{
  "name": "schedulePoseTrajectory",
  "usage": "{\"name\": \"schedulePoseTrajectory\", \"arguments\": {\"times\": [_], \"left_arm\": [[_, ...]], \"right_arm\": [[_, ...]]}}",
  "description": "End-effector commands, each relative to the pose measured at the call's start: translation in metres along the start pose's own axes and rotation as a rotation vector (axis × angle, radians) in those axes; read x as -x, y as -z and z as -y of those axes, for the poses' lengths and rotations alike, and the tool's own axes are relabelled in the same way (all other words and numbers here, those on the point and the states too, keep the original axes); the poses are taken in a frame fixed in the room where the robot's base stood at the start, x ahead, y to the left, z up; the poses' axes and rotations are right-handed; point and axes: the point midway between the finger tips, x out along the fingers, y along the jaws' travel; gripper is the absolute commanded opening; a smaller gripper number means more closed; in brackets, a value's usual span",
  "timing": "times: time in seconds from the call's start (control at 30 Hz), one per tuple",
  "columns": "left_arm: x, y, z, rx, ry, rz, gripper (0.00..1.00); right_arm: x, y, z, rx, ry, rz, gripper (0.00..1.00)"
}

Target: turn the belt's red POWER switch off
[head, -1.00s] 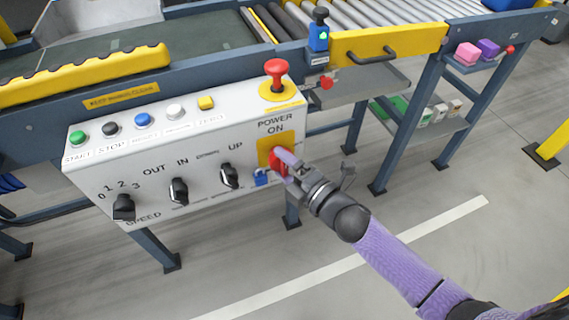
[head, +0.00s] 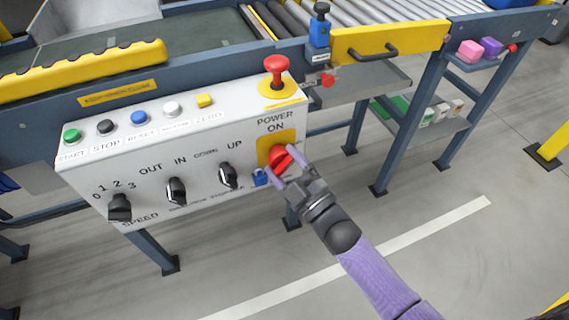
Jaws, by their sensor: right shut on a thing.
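The red POWER switch (head: 279,158) sits on a yellow plate (head: 262,143) at the right end of the white control box (head: 150,140), under the words POWER ON. Its handle lies at a slant. My right gripper (head: 281,163) is shut on the switch, one purple finger on its lower left and one on its upper right. The fingers hide part of the switch and any lower label. My left gripper is not in view.
A red mushroom button (head: 276,68) stands on top of the box. A small blue padlock (head: 260,178) hangs beside the switch. Black knobs (head: 228,175) line the front. A blue device (head: 320,32) stands on the belt frame.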

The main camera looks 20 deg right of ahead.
Motion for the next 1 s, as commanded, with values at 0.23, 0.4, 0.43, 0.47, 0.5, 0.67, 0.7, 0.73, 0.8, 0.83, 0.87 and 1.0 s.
{"name": "schedulePoseTrajectory", "arguments": {"times": [0.23, 0.4, 0.43, 0.47, 0.5, 0.67, 0.7, 0.73, 0.8, 0.83, 0.87, 1.0], "left_arm": [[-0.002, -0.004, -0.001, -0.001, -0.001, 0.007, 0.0], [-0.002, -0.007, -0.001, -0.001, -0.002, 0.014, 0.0], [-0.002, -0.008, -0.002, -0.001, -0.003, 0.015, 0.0], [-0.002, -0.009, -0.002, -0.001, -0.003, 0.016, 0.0], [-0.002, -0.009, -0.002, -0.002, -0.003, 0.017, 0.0], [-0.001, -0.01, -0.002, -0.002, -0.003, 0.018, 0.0], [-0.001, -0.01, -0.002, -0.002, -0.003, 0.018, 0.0], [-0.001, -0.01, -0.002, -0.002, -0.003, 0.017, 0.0], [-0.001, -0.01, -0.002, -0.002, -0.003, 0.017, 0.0], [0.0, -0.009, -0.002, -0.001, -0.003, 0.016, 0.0], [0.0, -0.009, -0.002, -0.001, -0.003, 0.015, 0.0], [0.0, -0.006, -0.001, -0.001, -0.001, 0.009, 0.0]], "right_arm": [[0.001, -0.001, 0.001, -0.215, -0.087, 0.004, 0.18], [0.0, -0.001, 0.001, -0.362, -0.149, 0.004, 0.18], [0.0, -0.001, 0.001, -0.388, -0.16, 0.004, 0.18], [0.0, -0.001, 0.001, -0.411, -0.169, 0.004, 0.18], [0.0, -0.001, 0.001, -0.444, -0.183, 0.004, 0.18], [0.0, -0.001, 0.001, -0.56, -0.231, 0.004, 0.18], [0.0, 0.0, 0.001, -0.586, -0.241, 0.004, 0.18], [0.0, 0.0, 0.001, -0.604, -0.249, 0.004, 0.18], [0.0, 0.0, 0.001, -0.643, -0.265, 0.003, 0.18], [0.0, 0.0, 0.001, -0.657, -0.271, 0.003, 0.18], [0.0, 0.0, 0.001, -0.672, -0.277, 0.003, 0.18], [0.0, -0.001, 0.001, -0.726, -0.299, 0.004, 0.18]]}}
